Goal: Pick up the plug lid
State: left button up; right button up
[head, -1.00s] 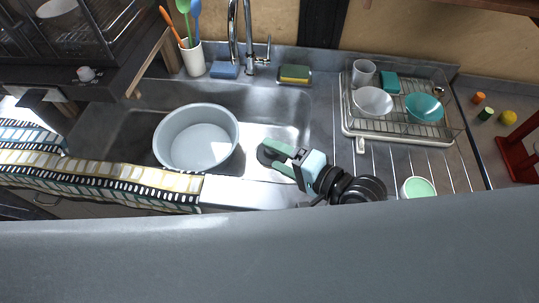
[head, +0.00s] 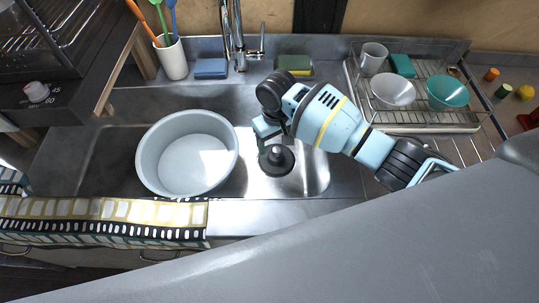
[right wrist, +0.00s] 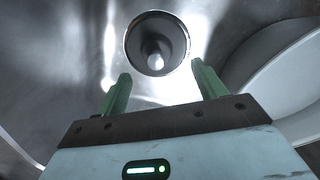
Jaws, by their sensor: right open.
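The plug lid (head: 277,161) is a dark round disc with a raised knob in the middle, on the floor of the steel sink to the right of the big basin. In the right wrist view the lid (right wrist: 157,42) lies just beyond my fingertips, its pale knob near the centre. My right gripper (head: 266,141) is over the sink at the lid's upper left in the head view. In the right wrist view its two green fingers (right wrist: 161,72) are spread and empty, with the lid ahead of the gap. My left gripper is not in view.
A large pale basin (head: 189,184) stands in the sink, close to the left of my gripper. The faucet (head: 238,40) rises behind. A sponge (head: 295,64) lies at the back edge, and a dish rack (head: 421,118) stands at right.

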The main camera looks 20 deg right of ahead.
aim_at(277, 149)
jog(key=shift+d+f, duration=0.1)
jog(key=shift+f, duration=0.9)
jog(key=shift+w+d+f+b, duration=0.1)
jog(key=shift+f+b, duration=0.3)
jog(key=shift+f, duration=1.05)
jog(key=shift+d+f+b, duration=0.1)
jog(key=shift+f+b, duration=0.3)
jog(key=shift+f, duration=1)
jog(key=c, duration=1.1)
notch_tip(277, 149, up, 10)
jog(key=shift+f+p, duration=0.25)
jog(key=shift+p, duration=0.8)
jog(key=shift+r, duration=0.3)
